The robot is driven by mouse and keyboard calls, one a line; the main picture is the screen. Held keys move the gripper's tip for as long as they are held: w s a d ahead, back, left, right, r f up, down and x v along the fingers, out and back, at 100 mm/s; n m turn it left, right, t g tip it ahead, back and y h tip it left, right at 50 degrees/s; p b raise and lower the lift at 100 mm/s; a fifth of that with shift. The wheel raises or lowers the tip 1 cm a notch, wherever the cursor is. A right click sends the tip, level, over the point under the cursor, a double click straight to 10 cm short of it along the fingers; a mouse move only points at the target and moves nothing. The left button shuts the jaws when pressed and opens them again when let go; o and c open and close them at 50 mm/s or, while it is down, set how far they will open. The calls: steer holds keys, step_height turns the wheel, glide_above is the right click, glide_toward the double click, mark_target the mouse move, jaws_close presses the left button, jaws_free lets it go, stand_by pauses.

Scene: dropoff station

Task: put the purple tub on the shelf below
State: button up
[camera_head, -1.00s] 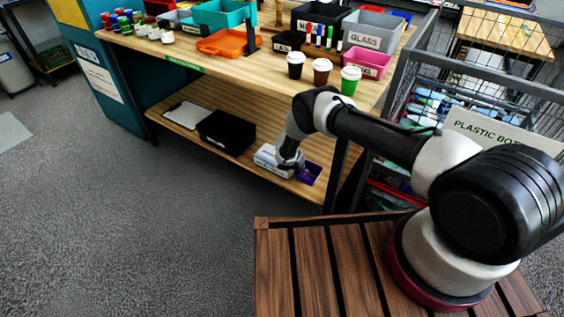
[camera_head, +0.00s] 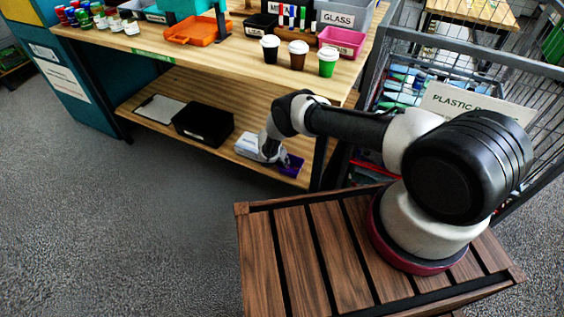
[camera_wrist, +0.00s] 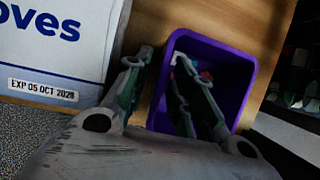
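The purple tub (camera_head: 293,166) stands on the lower shelf (camera_head: 222,152) of the wooden table, near its right end. In the wrist view the purple tub (camera_wrist: 240,66) is seen from above, with some small coloured items inside, partly hidden by a finger. My gripper (camera_wrist: 160,62) straddles the tub's left wall: one finger is outside it, the other inside. The fingers are apart, with gaps beside the wall. In the head view my gripper (camera_head: 270,155) is low at the shelf, and it hides part of the tub.
A white glove box (camera_wrist: 60,50) stands close to the left of the tub. A black bin (camera_head: 203,124) and a clipboard (camera_head: 160,108) lie farther left on the shelf. Cups and trays stand on the tabletop (camera_head: 190,60). A wire cage (camera_head: 400,70) stands on the right.

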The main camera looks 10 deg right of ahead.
steer(key=v, duration=1.2)
steer(key=shift+r, duration=0.1)
stand_by(0.4)
